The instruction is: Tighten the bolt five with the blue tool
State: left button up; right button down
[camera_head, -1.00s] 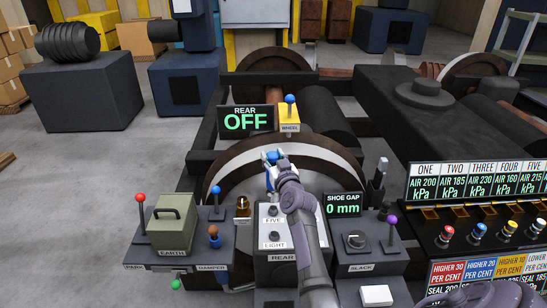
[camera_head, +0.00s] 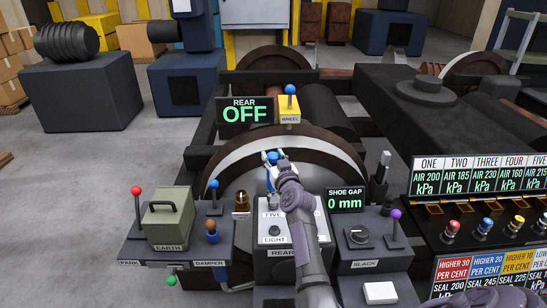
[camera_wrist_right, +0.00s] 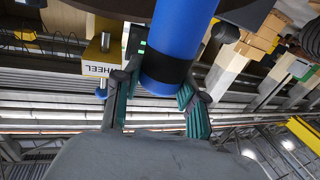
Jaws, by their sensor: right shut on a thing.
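My right gripper (camera_head: 272,158) is shut on the blue tool (camera_head: 273,156), above the REAR box and in front of the big wheel. In the right wrist view the blue cylinder of the tool (camera_wrist_right: 173,45), with a darker band, sits between the two green-padded fingers (camera_wrist_right: 160,100). The label FIVE (camera_head: 266,214) is on top of the REAR box (camera_head: 288,252), partly hidden by my arm. A dark round bolt head or knob (camera_head: 274,230) shows just above the label EIGHT. Bolt five itself is not clearly visible. My left gripper is not in view.
Left of the REAR box is a panel with a green EARTH case (camera_head: 170,222) and several levers. On the right are the SLACK box (camera_head: 362,250), a SHOE GAP display (camera_head: 345,199) reading 0 mm, and a gauge panel. The REAR display (camera_head: 244,110) reads OFF.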

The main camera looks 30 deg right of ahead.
jog(key=shift+s+r, duration=0.2)
dwell(0.5)
jog(key=shift+f, duration=0.2)
dwell(0.4)
jog(key=shift+s+a+f+b, duration=0.15)
jog(key=shift+f+b, duration=0.7)
jog(key=shift+f, duration=0.95)
dwell(2.6)
jog(key=shift+r+p, duration=0.85)
jog(key=shift+p, duration=0.05)
jog(key=shift+r+p, duration=2.6)
jog(key=shift+r, duration=0.2)
